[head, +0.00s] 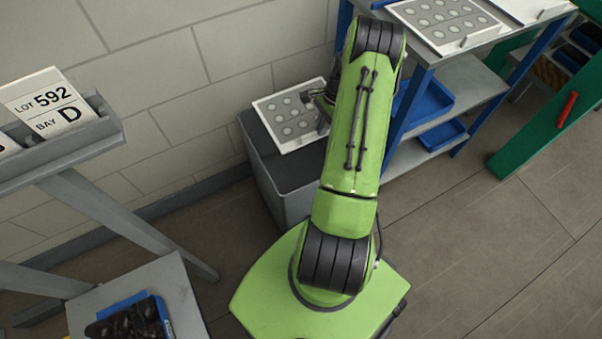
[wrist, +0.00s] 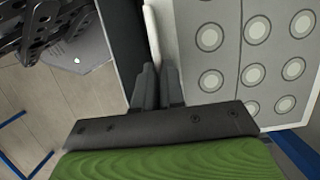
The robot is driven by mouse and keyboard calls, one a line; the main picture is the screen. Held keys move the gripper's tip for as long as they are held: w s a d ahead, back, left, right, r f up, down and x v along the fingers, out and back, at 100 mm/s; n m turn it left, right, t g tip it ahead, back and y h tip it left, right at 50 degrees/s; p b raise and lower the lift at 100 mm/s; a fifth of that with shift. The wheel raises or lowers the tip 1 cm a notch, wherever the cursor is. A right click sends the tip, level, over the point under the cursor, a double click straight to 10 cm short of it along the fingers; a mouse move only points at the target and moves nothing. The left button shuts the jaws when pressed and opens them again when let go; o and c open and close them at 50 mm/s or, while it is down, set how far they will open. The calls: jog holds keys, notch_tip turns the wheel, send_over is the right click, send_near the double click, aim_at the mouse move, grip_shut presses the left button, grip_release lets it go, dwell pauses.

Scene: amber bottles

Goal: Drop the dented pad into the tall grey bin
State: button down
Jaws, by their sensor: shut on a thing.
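A pale pad with rows of round grey spots (head: 288,116) hangs over the tall grey bin (head: 262,172) beside the wall. My gripper (head: 322,97) is at the pad's right side, partly hidden behind my green arm. In the wrist view the fingers of my gripper (wrist: 158,88) are shut close together by a thin pale upright piece, and the spotted face of the pad (wrist: 230,70) fills the right side. The bin's dark opening shows below the pad in the head view. I cannot make out a dent.
A blue-framed shelf (head: 425,82) stands right of the bin, with another spotted pad (head: 445,18) on top and blue trays (head: 428,100) below. A grey rack with a lot sign (head: 48,104) and a grey stand (head: 140,290) are at left. Floor is clear at right.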

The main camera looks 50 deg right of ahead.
jog(key=shift+f+b, duration=0.4)
jog(key=shift+f, duration=0.55)
jog(key=c, duration=1.1)
grip_release()
jog(key=shift+r, duration=0.1)
jog(key=shift+c, duration=0.2)
jog(key=p+v, duration=0.5)
jog(key=v, duration=1)
jog(key=shift+r, duration=0.4)
